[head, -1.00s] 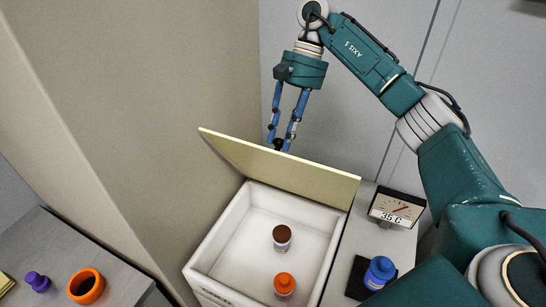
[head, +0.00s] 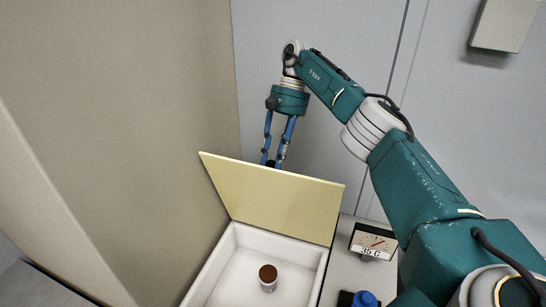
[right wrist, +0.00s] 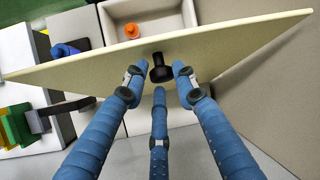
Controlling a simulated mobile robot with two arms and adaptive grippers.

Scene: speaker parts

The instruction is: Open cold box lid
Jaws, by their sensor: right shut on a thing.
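The white cold box (head: 207,281) is open at the bottom of the head view. Its pale yellow lid (head: 275,200) stands raised along the far edge, inner face toward the head camera. In the right wrist view the lid (right wrist: 90,68) spans the picture edge-on, with a black knob (right wrist: 161,72) on its outer side. My right gripper (head: 272,162) is behind the lid, its fingertips partly hidden by the top edge. In the right wrist view its blue fingers surround the knob, and it is shut on it. My left gripper is not in view.
A beige wall (head: 130,120) is close on the left.

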